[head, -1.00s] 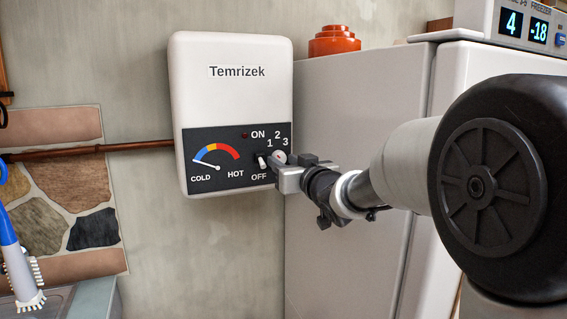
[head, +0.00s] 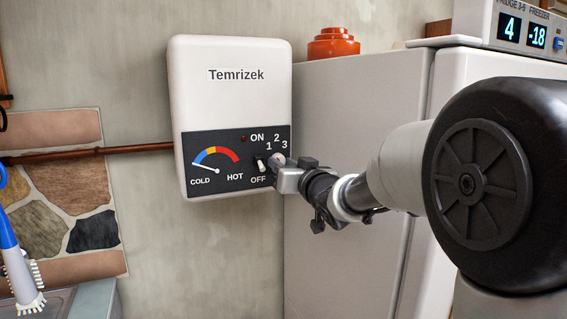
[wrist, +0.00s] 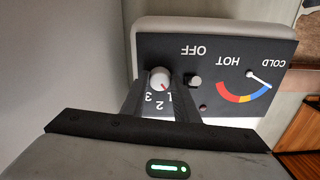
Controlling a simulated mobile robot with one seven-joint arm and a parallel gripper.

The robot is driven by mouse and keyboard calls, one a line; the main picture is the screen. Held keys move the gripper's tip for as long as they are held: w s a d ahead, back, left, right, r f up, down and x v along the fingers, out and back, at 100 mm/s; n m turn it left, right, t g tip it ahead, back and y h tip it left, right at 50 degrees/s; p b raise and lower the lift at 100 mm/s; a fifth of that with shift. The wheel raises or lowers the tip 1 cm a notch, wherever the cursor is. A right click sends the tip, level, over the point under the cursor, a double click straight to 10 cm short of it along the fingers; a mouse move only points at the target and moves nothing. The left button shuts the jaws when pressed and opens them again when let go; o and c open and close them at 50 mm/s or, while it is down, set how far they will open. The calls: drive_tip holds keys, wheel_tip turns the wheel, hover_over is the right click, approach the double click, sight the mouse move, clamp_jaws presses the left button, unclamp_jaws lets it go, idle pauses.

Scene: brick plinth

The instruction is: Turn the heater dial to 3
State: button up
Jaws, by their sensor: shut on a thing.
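The white heater (head: 230,90) hangs on the wall, with a dark control panel. The small pale round dial (wrist: 160,77) sits between the two fingers of my gripper (wrist: 157,88), which is shut on it. The dial's red mark points towards the 1 in the wrist view. In the head view my gripper (head: 278,168) partly hides the dial (head: 279,158), below the numbers 1, 2 and 3. The toggle switch (head: 261,164) stands just left of the gripper, between ON and OFF labels; it also shows in the wrist view (wrist: 195,82).
The gauge (head: 216,160) has its needle towards COLD, and the small red lamp (head: 243,138) looks dark. A fridge (head: 350,120) stands close right of the heater, behind my arm. A copper pipe (head: 90,152) meets the heater's left side.

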drive_tip(key=shift+m+p, duration=4.65)
drive_tip(key=shift+m, duration=3.45)
drive_tip(key=o, duration=0.8)
drive_tip(key=shift+r, duration=0.1)
drive_tip(key=v, duration=1.7)
drive_tip(key=shift+s, duration=0.25)
